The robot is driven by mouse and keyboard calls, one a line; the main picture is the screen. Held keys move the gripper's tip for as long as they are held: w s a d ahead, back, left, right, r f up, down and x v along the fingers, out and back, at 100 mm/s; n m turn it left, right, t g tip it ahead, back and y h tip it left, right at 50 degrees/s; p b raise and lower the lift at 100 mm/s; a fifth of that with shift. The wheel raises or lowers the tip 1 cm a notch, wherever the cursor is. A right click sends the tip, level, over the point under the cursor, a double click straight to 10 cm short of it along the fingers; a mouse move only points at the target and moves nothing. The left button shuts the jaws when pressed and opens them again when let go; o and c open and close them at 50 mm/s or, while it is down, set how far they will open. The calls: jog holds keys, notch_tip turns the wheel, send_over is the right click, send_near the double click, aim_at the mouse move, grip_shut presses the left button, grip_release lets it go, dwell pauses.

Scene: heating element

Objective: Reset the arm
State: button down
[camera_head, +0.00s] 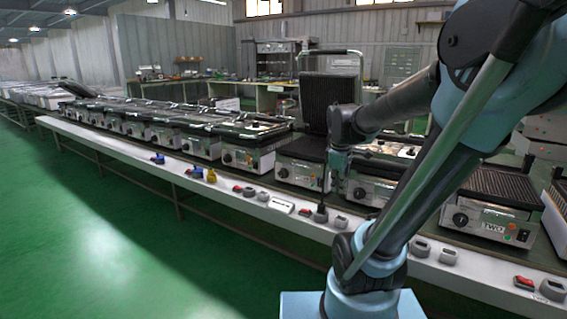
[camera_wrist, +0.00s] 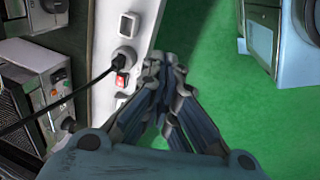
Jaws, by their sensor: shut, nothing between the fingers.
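My gripper (camera_wrist: 165,62) is shut and empty in the wrist view, with its fingertips together over the green floor beside the white bench edge. In the head view my arm crosses the right side, and its end hangs in front of a grill with a raised ribbed lid (camera_head: 327,103). A black plug (camera_wrist: 124,58) with a cable sits on the white strip in the wrist view, just left of my fingertips and apart from them. The plug also shows upright on the strip in the head view (camera_head: 321,214).
A red switch (camera_wrist: 120,80) lies beside the plug. A long white bench edge (camera_head: 225,184) carries sockets and switches in front of a row of grills (camera_head: 240,156). More grills stand at the right (camera_head: 492,222). The green floor (camera_head: 110,230) at the left is clear.

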jog(key=s+f+m, duration=0.4)
jog(key=s+m, duration=0.2)
jog(key=s, duration=0.1)
jog(key=s+f+m, duration=0.4)
jog(key=s+m, duration=0.1)
jog(key=s, duration=0.2)
jog(key=shift+s+d+f+m+y, duration=0.25)
jog(key=shift+s+m+y, duration=0.05)
jog(key=shift+m+y, duration=0.1)
jog(key=shift+w+f, duration=0.2)
jog(key=shift+w, duration=0.2)
